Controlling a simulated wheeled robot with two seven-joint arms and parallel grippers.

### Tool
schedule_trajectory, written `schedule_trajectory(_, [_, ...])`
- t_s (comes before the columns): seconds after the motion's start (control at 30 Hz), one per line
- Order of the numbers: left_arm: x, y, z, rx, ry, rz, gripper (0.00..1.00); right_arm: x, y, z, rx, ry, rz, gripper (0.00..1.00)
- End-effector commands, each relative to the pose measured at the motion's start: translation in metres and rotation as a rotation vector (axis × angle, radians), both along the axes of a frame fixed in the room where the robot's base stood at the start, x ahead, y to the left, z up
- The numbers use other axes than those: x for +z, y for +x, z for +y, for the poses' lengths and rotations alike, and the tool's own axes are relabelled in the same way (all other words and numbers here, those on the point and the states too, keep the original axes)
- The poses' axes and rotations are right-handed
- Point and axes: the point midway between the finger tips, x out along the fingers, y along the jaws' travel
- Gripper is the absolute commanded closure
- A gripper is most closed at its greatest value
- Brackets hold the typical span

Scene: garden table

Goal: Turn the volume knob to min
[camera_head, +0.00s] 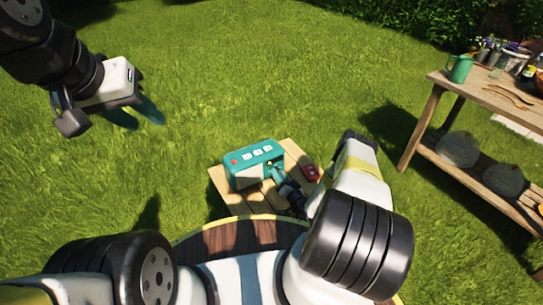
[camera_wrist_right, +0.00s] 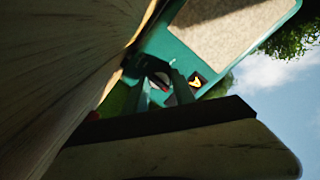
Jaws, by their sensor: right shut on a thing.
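A teal radio (camera_head: 250,168) stands on a small slatted wooden table (camera_head: 218,184), with white buttons and a red one on its top. In the right wrist view the radio's teal front (camera_wrist_right: 215,62) shows a pale speaker panel. My right gripper (camera_head: 276,173) is at the radio's front. In the right wrist view its two fingers (camera_wrist_right: 160,88) are closed around the round volume knob (camera_wrist_right: 160,80), which they partly hide. A yellow mark on a dark square (camera_wrist_right: 197,81) is beside the fingers. My left gripper (camera_head: 140,111) is raised over the grass at left, its fingers apart and empty.
A red object (camera_head: 311,172) lies on the small table, right of the radio. A wooden workbench (camera_head: 452,82) at right holds a green watering can (camera_head: 460,68) and pots, with round dark objects on its lower shelf. Open grass surrounds the small table.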

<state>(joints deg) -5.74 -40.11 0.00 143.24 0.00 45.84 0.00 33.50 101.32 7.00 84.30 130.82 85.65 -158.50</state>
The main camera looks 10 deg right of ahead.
Motion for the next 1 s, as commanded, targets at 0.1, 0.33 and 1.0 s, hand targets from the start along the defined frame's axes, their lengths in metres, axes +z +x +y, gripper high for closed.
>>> schedule_trajectory(0.1, [0.000, 0.000, 0.000, 0.000, 0.000, 0.000, 0.64, -0.002, -0.001, 0.000, 0.001, 0.000, 0.004, 1.00])
schedule_trajectory(0.33, [0.000, 0.000, 0.000, 0.000, 0.000, 0.000, 0.64, -0.001, -0.001, 0.000, 0.001, 0.001, 0.003, 0.47])
schedule_trajectory(1.0, [0.000, 0.000, 0.000, 0.000, 0.000, 0.000, 0.64, -0.001, -0.058, -0.016, 0.000, 0.003, 0.006, 0.47])
